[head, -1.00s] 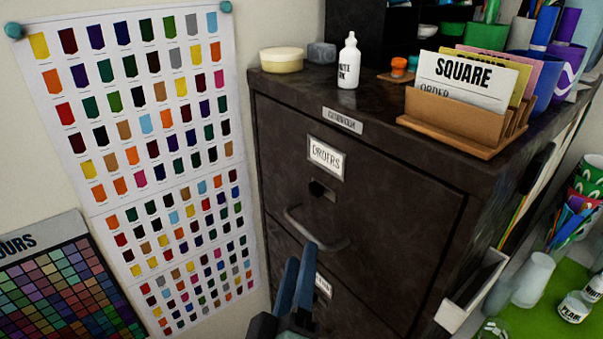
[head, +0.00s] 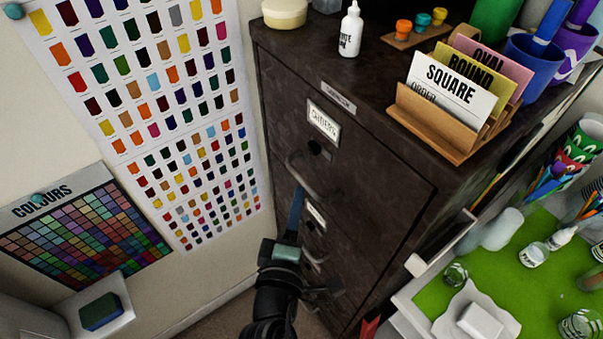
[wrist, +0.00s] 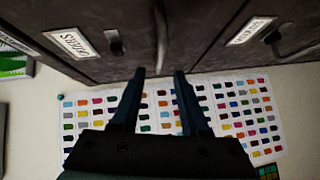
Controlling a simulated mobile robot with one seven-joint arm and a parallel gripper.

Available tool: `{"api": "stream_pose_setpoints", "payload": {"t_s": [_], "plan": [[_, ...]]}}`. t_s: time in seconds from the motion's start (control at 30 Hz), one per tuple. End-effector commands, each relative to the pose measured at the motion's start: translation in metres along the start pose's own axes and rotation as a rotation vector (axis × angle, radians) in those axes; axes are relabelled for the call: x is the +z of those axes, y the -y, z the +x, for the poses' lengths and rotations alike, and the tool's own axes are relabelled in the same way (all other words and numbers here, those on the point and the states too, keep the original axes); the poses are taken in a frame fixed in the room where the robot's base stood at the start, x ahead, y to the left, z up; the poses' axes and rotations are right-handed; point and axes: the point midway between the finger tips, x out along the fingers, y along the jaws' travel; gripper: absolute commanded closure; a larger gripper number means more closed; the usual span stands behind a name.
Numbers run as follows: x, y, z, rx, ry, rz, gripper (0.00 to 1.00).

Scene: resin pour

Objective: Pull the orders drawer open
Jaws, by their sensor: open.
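The orders drawer (head: 350,190) is the top drawer of a dark metal cabinet. Its front sits flush and looks shut. Its white label (head: 324,121) is above a small dark latch and a curved bar handle (head: 312,181). My gripper (head: 297,192) is at the handle, open; one blue finger shows clearly in the head view. In the wrist view, both fingertips (wrist: 158,72) point at the cabinet, and the handle (wrist: 161,38) shows between and just ahead of them. The label also shows there (wrist: 72,44), left of the handle. I cannot tell whether the fingers touch the handle.
A lower drawer's label (head: 316,217) and handle are below, partly behind my arm. A wooden card holder (head: 432,127), a white bottle (head: 350,30) and a tub stand on the cabinet. A green-topped table (head: 500,262) is at the right. The wall with colour charts (head: 165,95) is left.

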Motion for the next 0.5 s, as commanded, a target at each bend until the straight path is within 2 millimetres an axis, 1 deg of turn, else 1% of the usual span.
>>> {"api": "stream_pose_setpoints", "payload": {"t_s": [0.03,0.2,0.33,0.5], "plan": [[0.0,-0.003,0.011,0.002,0.001,0.0,0.55],[-0.001,-0.002,0.041,0.001,0.0,0.001,0.55],[0.0,-0.001,0.057,0.001,0.001,0.001,0.55],[0.0,0.0,0.068,0.0,0.0,0.001,0.55]]}}
